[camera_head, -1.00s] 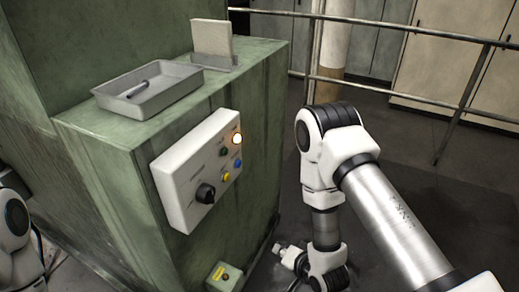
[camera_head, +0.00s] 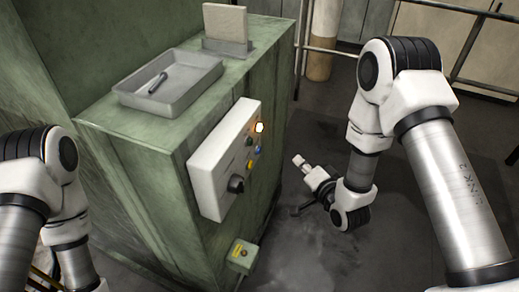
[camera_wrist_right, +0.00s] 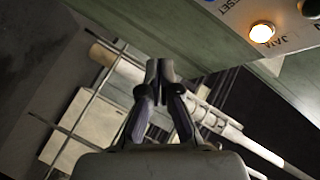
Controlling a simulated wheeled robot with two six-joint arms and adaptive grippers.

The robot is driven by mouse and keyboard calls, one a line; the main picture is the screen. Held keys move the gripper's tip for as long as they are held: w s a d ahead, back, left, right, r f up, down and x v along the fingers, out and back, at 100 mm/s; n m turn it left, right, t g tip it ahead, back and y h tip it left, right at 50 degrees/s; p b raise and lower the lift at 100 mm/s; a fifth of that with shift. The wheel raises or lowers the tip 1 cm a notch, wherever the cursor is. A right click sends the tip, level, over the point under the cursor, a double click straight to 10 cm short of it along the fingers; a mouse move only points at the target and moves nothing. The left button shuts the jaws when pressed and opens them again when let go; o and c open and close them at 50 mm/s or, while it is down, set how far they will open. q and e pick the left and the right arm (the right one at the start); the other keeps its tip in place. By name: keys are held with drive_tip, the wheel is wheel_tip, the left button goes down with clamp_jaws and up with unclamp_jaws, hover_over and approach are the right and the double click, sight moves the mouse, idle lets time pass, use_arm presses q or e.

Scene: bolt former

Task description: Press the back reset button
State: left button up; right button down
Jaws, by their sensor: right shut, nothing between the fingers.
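The pale control panel (camera_head: 212,170) is on the side of the green machine. It bears a lit amber lamp or button (camera_head: 259,127), a dark green button (camera_head: 249,141), a blue button (camera_head: 257,149), a yellow button (camera_head: 250,164) and a black knob (camera_head: 236,184). My left gripper is out of view.
A small green box (camera_head: 242,254) is low on the machine. A grey tray (camera_head: 170,85) holding a dark rod stands on top, with a pale upright plate (camera_head: 225,22) behind. Railings and a post (camera_head: 322,45) are at the back. The floor right of the machine is open.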

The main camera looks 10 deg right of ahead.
drive_tip(key=w+a, duration=0.4)
drive_tip(key=a, duration=0.3)
drive_tip(key=shift+w, duration=0.35)
idle(1.1)
drive_tip(key=shift+w+a+p, duration=0.2)
drive_tip(key=shift+a+p, duration=0.1)
drive_tip(key=shift+w+a, duration=0.25)
drive_tip(key=shift+a, duration=0.1)
idle(0.7)
drive_tip(key=shift+s+d, duration=0.5)
drive_tip(key=shift+d, duration=0.2)
drive_tip(key=s+d, duration=0.1)
drive_tip(key=d, duration=0.1)
drive_tip(key=s+d, duration=0.1)
drive_tip(key=d, duration=0.1)
drive_tip(key=shift+s, duration=0.4)
